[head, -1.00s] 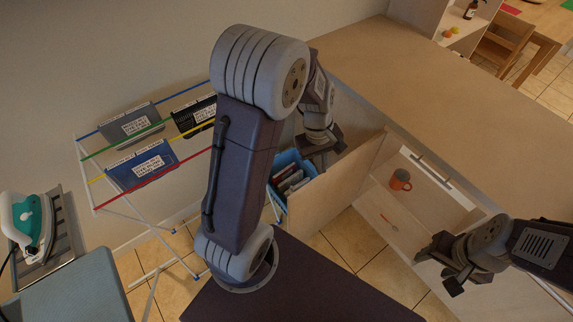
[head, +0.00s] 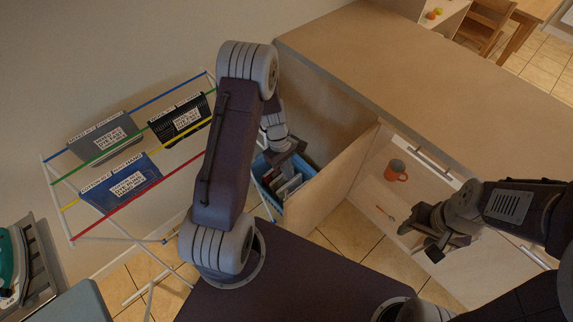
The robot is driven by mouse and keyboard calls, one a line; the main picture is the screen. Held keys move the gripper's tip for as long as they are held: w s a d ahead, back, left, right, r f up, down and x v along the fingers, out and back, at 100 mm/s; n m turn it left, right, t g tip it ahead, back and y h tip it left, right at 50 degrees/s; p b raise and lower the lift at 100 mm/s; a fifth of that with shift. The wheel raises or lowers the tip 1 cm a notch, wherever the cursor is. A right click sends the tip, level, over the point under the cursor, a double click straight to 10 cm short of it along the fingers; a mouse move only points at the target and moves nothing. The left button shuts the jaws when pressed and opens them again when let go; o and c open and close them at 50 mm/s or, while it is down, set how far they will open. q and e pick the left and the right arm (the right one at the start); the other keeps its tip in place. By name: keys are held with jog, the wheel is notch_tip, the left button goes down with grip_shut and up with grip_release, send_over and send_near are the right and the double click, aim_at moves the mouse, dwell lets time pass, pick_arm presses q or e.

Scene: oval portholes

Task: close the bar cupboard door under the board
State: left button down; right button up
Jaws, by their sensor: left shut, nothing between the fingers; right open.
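The bar cupboard door (head: 335,182) is a pale wood panel standing open, swung out from the counter's front. The cupboard interior (head: 368,180) shows to its right, under the wooden board (head: 430,80). My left gripper (head: 287,158) is shut and empty. It is on the left side of the door, above a blue bin, and appears apart from the panel. My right gripper (head: 428,242) is open and empty in front of the cupboard, to the right of the door.
The blue bin (head: 266,177) holds several upright items. A drying rack (head: 128,233) with labelled bins stands at left. Tiled floor (head: 350,232) shows below the door.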

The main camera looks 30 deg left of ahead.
pick_arm(q)
jog(key=shift+s+d+f, duration=0.3)
jog(key=shift+d+f, duration=0.15)
jog(key=shift+d, duration=0.3)
jog(key=shift+s+d+f, duration=0.3)
jog(key=shift+d+f, duration=0.1)
jog(key=shift+d, duration=0.35)
jog(key=shift+s+d+f, duration=0.3)
jog(key=shift+d+f, duration=0.15)
jog(key=shift+d, duration=0.3)
